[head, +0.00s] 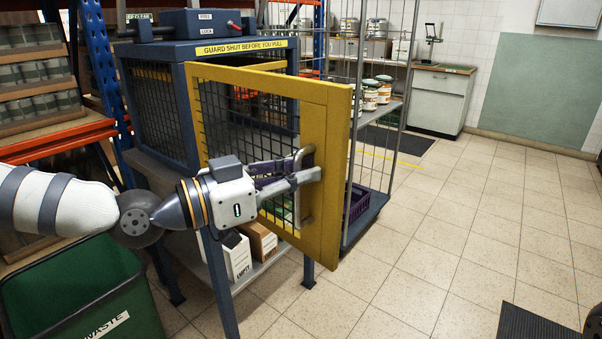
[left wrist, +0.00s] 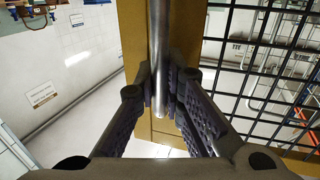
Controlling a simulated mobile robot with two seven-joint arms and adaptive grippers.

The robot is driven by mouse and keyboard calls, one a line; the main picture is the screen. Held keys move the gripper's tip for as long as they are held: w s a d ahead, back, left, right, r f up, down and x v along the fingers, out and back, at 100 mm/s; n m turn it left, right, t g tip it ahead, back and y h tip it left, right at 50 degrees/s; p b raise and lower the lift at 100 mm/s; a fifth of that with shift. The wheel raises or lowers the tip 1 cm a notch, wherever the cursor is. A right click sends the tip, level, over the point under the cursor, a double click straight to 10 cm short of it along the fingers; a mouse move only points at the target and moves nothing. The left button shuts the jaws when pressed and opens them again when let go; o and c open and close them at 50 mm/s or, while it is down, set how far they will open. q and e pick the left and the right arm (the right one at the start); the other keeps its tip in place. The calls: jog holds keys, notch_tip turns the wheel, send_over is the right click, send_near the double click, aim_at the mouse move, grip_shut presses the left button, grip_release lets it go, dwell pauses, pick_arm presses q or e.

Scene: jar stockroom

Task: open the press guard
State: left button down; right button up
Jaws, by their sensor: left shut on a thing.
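The press guard (head: 326,190) is a yellow-framed door with black wire mesh. It stands swung out at an angle from the blue-grey press (head: 155,105), with a gap at its free edge. A silver bar handle (head: 297,205) is on the yellow upright near that edge. My left gripper (head: 305,176) is shut on the handle. In the left wrist view, the handle (left wrist: 159,50) runs between the two dark fingers (left wrist: 163,92), in front of the yellow frame, with mesh to the right. My right gripper is not in view.
A wire-sided trolley (head: 372,210) with jars stands close behind the guard. A green waste bin (head: 85,290) is at lower left. Boxes (head: 238,258) sit on the shelf under the press. An orange-beamed rack (head: 60,140) is at left. The tiled floor at right is mostly clear.

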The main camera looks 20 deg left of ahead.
pick_arm(q)
jog(key=shift+s+a, duration=0.15)
dwell(0.3)
jog(key=c, duration=1.9)
grip_release()
jog(key=shift+c, duration=0.2)
jog(key=v, duration=0.7)
jog(key=shift+a, duration=0.2)
jog(key=shift+s, duration=0.15)
